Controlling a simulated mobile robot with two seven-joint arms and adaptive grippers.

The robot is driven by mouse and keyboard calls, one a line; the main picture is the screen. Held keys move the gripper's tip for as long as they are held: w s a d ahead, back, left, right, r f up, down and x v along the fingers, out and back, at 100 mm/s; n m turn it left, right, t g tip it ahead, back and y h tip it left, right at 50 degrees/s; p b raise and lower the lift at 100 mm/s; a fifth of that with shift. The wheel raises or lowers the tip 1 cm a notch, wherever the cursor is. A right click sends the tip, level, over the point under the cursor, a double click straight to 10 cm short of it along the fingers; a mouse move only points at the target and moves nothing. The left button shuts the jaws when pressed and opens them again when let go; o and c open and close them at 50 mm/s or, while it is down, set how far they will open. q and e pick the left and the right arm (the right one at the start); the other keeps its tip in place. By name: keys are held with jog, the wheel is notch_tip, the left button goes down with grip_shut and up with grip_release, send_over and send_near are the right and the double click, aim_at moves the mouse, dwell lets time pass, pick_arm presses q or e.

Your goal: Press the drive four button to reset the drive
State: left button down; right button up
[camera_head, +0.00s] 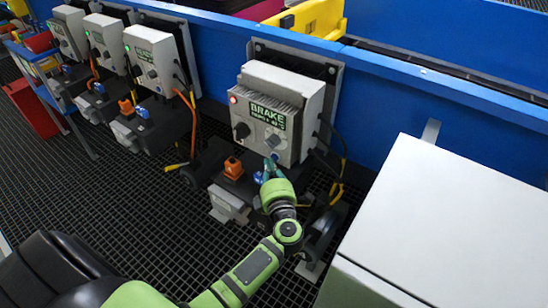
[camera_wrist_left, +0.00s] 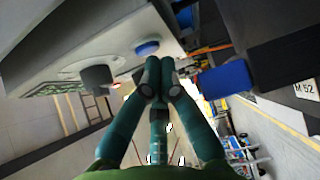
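The nearest drive box (camera_head: 282,98) is a grey-white unit with a green BRAKE display (camera_head: 268,115), a lit red light (camera_head: 233,99) and black knobs. Its blue button (camera_head: 275,156) sits low on the front face. In the left wrist view the blue button (camera_wrist_left: 147,48) is just above and left of my fingertips, and a black knob (camera_wrist_left: 97,79) is further left. My left gripper (camera_head: 267,170) is in front of the lower part of the box. In the wrist view its green fingers (camera_wrist_left: 160,75) are closed together and empty, with a small gap from the button. My right gripper is out of view.
Several similar drive boxes (camera_head: 152,58) with green lights stand along the blue conveyor wall (camera_head: 400,105). An orange connector (camera_head: 233,168) and a blue connector (camera_wrist_left: 227,79) are close to the gripper. A large white cabinet (camera_head: 455,220) stands at the right. Cables hang beside the box.

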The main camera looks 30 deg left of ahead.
pick_arm(q)
jog(key=shift+w, duration=0.35)
dwell(0.3)
dwell(0.4)
jog(key=shift+s+p, duration=0.4)
jog(key=shift+s, duration=0.4)
jog(key=shift+s, duration=0.3)
jog(key=s+p, duration=0.2)
jog(key=s, duration=0.1)
jog(key=shift+s+a, duration=0.2)
jog(key=shift+s, duration=0.5)
